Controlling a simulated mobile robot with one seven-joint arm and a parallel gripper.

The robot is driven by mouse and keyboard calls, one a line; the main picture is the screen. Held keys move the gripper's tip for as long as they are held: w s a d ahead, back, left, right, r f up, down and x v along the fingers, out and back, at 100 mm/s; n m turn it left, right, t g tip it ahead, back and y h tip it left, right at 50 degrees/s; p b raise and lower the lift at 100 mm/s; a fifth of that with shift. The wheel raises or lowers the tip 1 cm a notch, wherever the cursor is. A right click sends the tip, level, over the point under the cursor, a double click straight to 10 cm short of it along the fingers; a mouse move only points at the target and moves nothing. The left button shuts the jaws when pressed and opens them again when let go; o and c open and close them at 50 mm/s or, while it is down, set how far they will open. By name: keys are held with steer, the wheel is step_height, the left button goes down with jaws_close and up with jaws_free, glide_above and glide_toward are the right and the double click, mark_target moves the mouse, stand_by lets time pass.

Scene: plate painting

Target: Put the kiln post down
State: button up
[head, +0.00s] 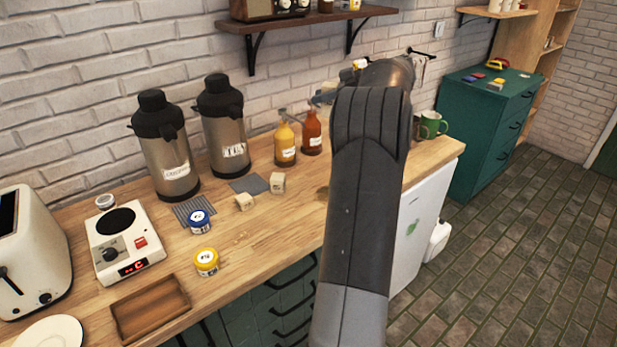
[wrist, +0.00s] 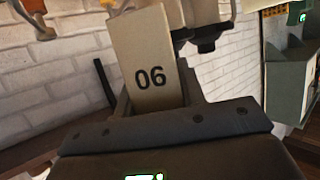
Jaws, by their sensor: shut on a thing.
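A beige kiln post (wrist: 148,55) marked "06" fills the middle of the wrist view. My gripper (wrist: 158,101) is shut on its lower part in that view, and the post sticks out beyond the fingers. In the head view my own arm hides the gripper and the held post. Two small beige blocks stand on the wooden counter (head: 265,235) in the head view: one block (head: 277,182) by a grey mat and another block (head: 244,202) nearer the front. I cannot read their marks.
A yellow bottle (head: 285,144) and a red-brown bottle (head: 311,133) stand behind, left of my arm. Two steel flasks (head: 167,155), a blue-lidded jar (head: 199,221), a yellow-lidded jar (head: 206,261) and a wooden tray (head: 119,324) are farther left. Green mugs (head: 432,125) stand right of my arm.

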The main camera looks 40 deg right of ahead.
steer(key=s+d+f+n+g+y, duration=0.1)
steer(key=s+d+f+n, duration=0.1)
steer(key=s+d, duration=0.15)
step_height(320, 180, down, 10)
steer(key=shift+y, duration=0.3)
steer(key=shift+w+a+f, duration=1)
steer(key=shift+w+f, duration=0.65)
steer(key=shift+f, duration=0.25)
steer(key=shift+w+a+f, duration=0.95)
steer(key=shift+w+f, duration=0.65)
steer(key=shift+f, duration=0.35)
steer(key=shift+w+a+f, duration=1)
steer(key=shift+w+f, duration=0.65)
steer(key=shift+f, duration=0.25)
steer(key=shift+f, duration=0.15)
steer(key=o, duration=1.3)
steer(key=shift+c, duration=0.2)
